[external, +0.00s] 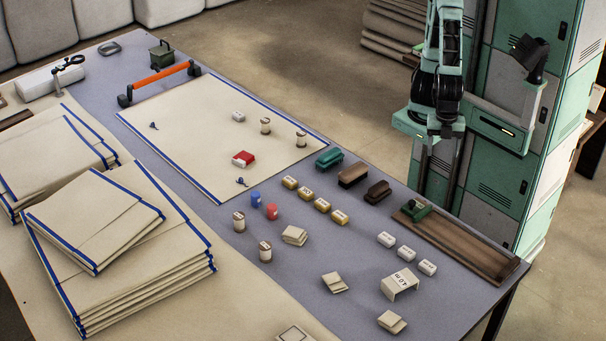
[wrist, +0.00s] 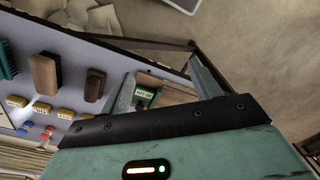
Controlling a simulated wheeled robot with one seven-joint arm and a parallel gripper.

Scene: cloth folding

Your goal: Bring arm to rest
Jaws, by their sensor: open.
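My gripper (external: 436,178) hangs from my arm beside my green and grey column, above the table's right edge. It is open and empty. In the wrist view my gripper (wrist: 160,66) shows its two grey fingers spread apart, with the table edge and floor beyond them. The cream cloth with blue edging (external: 195,140) lies flat on the grey-blue table (external: 350,265), apart from my gripper. Several small things lie on the cloth, among them a red and white block (external: 243,158).
Stacks of folded cream cloths (external: 115,250) fill the left side. An orange-handled bar (external: 160,80) lies at the cloth's far edge. Brushes (external: 353,174), small boxes (external: 398,284) and a brown board (external: 465,245) with a green item crowd the right of the table, near my gripper.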

